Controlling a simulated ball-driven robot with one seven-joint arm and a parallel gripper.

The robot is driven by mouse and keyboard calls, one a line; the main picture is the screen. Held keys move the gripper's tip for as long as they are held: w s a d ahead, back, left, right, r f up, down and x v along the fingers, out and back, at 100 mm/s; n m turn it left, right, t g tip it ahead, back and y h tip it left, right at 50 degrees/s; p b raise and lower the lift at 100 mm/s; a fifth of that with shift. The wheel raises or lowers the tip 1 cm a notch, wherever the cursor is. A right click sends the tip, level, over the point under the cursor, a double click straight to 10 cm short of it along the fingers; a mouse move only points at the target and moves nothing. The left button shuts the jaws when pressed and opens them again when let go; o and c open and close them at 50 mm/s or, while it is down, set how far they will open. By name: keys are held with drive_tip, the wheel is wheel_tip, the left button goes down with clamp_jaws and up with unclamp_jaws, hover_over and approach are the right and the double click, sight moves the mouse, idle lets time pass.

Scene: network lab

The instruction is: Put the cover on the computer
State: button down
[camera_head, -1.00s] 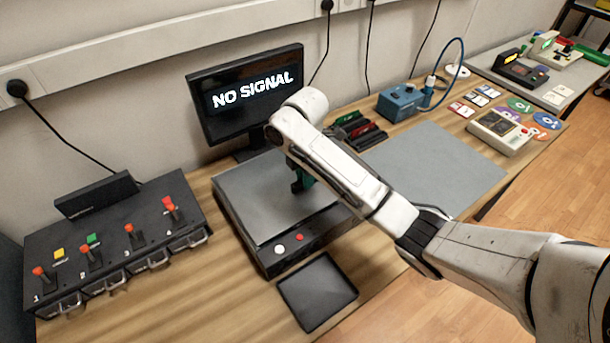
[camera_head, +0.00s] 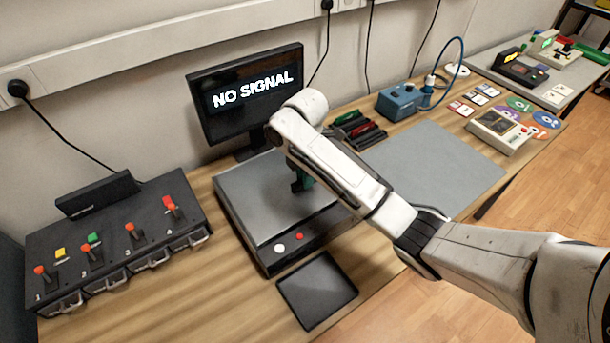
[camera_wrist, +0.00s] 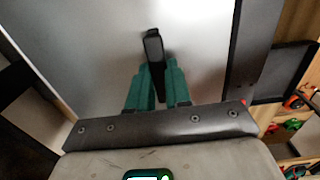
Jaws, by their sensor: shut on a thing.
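The computer (camera_head: 318,232) is a low dark case on the bench with a white and a red button on its front. The grey flat cover (camera_head: 250,200) lies over its top, lined up with the case; I cannot tell whether a small gap remains under it. In the wrist view the cover (camera_wrist: 80,40) fills most of the picture, with a black upright handle (camera_wrist: 153,44) in its middle. My gripper (camera_wrist: 158,66) has green fingers shut on that handle. In the head view the gripper (camera_head: 302,183) is partly hidden by my arm.
A monitor (camera_head: 245,92) reading "NO SIGNAL" stands behind the computer. A black tray (camera_head: 317,290) lies in front of it, and a switch box (camera_head: 120,240) with red levers is at left. A bare grey mat (camera_head: 440,165) is at right, beyond my arm.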

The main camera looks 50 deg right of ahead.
drive_tip(key=shift+f, duration=0.3)
idle(0.4)
drive_tip(key=c, duration=0.7)
unclamp_jaws()
drive_tip(key=shift+c, duration=0.2)
drive_tip(key=shift+r+p, duration=3.8)
drive_tip(key=shift+r, duration=0.25)
